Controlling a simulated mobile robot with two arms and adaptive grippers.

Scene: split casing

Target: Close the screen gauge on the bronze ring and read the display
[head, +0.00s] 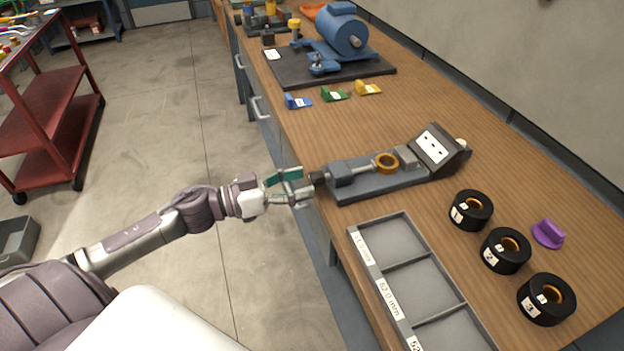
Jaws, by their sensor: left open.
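The screen gauge (375,182) lies on the wooden workbench, a grey bed with a sliding jaw and dark end knob at its left end. Its display (433,147) is tilted up at the right end and shows a few dark dashes, with no number that I can read. The bronze ring (386,163) sits on the gauge between the left jaw and the grey block on the right; whether the jaw touches it I cannot tell. My left gripper (291,188) is open at the bench's front edge, its fingers just left of the gauge's dark knob (317,179). My right gripper is not in view.
A grey compartment tray (420,286) with size labels stands in front of the gauge. Three black numbered holders (471,210) and a purple piece (548,234) are on the right. Blue, green and yellow pieces (334,94) and a blue motor (342,30) lie farther back.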

